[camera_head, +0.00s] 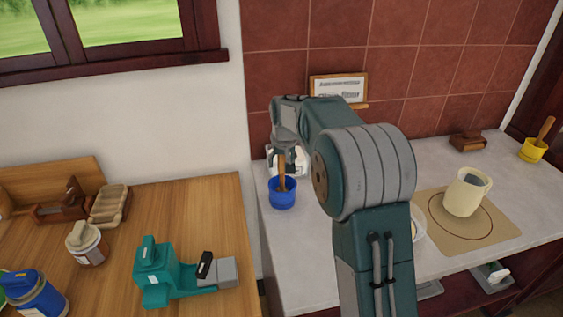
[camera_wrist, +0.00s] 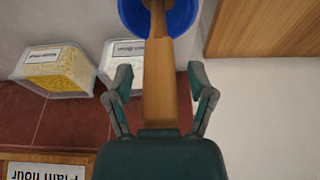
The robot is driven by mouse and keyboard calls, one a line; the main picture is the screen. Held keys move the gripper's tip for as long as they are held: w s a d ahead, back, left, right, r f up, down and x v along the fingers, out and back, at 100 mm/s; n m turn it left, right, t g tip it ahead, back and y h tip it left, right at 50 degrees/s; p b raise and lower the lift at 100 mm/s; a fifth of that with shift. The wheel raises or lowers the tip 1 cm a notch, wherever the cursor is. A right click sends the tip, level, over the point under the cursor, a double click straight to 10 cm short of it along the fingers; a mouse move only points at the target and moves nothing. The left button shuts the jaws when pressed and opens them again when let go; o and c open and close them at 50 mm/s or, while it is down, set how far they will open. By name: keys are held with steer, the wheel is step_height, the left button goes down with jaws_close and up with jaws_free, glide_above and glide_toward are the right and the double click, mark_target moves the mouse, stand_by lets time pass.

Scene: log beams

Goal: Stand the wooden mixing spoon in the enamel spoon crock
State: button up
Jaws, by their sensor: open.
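The wooden mixing spoon (camera_head: 282,177) stands in the blue crock (camera_head: 283,199) on the pale counter, near the counter's left edge. In the wrist view the spoon's broad handle (camera_wrist: 158,85) runs from the palm side down into the blue crock (camera_wrist: 184,18). My gripper (camera_head: 287,155) is above the crock. Its two fingers are spread in the wrist view (camera_wrist: 159,78), one on each side of the handle, with visible gaps to it. The spoon's lower end is hidden inside the crock.
Clear labelled containers (camera_wrist: 58,69) stand close behind the crock. A wood-framed sign (camera_head: 339,87) is against the tiles. A cream jug (camera_head: 463,195) stands on a mat to the right, and a yellow pot (camera_head: 533,151) farther right. A wooden table (camera_head: 205,205) is left.

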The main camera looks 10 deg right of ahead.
steer(key=v, duration=1.2)
steer(key=s+r+t, duration=0.2)
steer(key=s, duration=2.5)
steer(key=s+f, duration=0.4)
steer(key=s, duration=0.4)
steer(key=shift+f, duration=0.35)
steer(key=shift+s, duration=0.1)
